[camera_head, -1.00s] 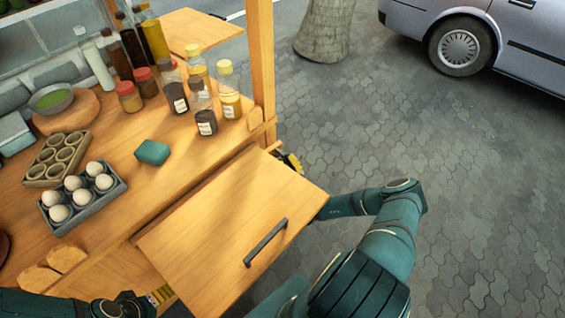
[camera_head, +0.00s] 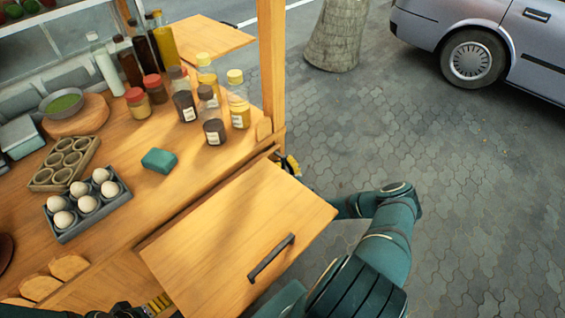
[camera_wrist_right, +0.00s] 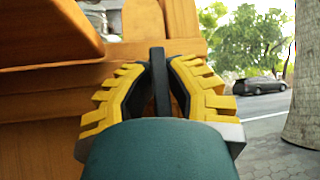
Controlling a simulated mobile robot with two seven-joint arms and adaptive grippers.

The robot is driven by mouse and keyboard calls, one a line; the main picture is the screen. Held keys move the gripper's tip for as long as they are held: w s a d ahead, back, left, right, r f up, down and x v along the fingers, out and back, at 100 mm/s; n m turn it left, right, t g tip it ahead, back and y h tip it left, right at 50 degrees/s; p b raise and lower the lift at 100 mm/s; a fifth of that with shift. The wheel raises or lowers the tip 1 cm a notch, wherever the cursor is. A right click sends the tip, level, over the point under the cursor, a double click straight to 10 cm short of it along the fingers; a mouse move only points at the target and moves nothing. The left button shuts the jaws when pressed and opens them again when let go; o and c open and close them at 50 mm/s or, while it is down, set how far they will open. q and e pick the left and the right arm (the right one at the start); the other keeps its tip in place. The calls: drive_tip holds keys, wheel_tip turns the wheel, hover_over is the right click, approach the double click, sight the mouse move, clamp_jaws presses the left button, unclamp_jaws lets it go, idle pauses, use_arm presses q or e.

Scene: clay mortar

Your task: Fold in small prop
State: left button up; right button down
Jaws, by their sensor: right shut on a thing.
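The small prop appears as a dark upright bar (camera_wrist_right: 158,54) in the right wrist view, against the wood of the stand. My right gripper (camera_wrist_right: 158,72) is shut on it, with a yellow finger on each side. In the head view, my right gripper (camera_head: 291,165) shows only in part, at the far right corner of the hinged wooden leaf (camera_head: 215,245). The leaf stands out from the counter and has a dark handle (camera_head: 271,258). The prop cannot be made out in the head view. My left gripper (camera_head: 157,304) is at the bottom edge, mostly hidden or cut off.
The wooden counter (camera_head: 150,205) holds a teal block (camera_head: 159,160), an egg tray (camera_head: 88,203), an empty cup tray (camera_head: 65,162) and several bottles. A wooden post (camera_head: 271,70) rises by the right gripper. Open pavement (camera_head: 460,200) lies to the right.

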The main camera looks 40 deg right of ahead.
drive_tip(key=c, duration=1)
unclamp_jaws()
drive_tip(key=shift+w+f, duration=0.1)
drive_tip(key=shift+w, duration=0.15)
drive_tip(key=shift+s, duration=0.1)
drive_tip(key=v, duration=1.2)
drive_tip(key=shift+f, duration=0.1)
